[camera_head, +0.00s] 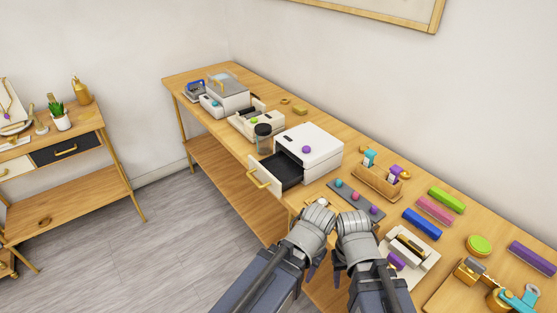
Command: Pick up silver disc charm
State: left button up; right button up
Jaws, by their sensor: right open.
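I cannot make out a silver disc charm for certain. A dark grey strip tray (364,202) on the bench bears a teal piece (338,183), a pink piece (355,196) and a purple piece (373,209). My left gripper (322,203) is at the bench's front edge, left of the tray; a small pale spot shows at its tip, too small to identify. Its jaws are unclear. My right gripper (352,214) is open beside it, just in front of the tray. My wrists hide part of the bench edge.
A white box (312,146) with an open black-lined drawer (277,172) stands left of the grippers. A wooden holder (378,182) stands behind the tray. Coloured bars, including a blue one (422,224), lie to the right. A white device (418,252) sits near my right arm.

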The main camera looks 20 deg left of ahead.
aim_at(324, 202)
jog(key=u, duration=0.15)
jog(key=i+j, duration=0.15)
jog(key=j, duration=0.2)
jog(key=i+j, duration=0.1)
jog(key=j, duration=0.3)
jog(key=i+j, duration=0.15)
jog(key=j, duration=0.2)
jog(key=i+j, duration=0.1)
jog(key=j, duration=0.3)
jog(key=i+j, duration=0.15)
jog(key=j, duration=0.2)
jog(key=i+j, duration=0.1)
jog(key=j, duration=0.3)
jog(key=i+j, duration=0.15)
jog(key=j, duration=0.2)
jog(key=i+j, duration=0.15)
jog(key=j, duration=0.25)
jog(key=j+z, duration=0.1)
jog(key=z, duration=1.4)
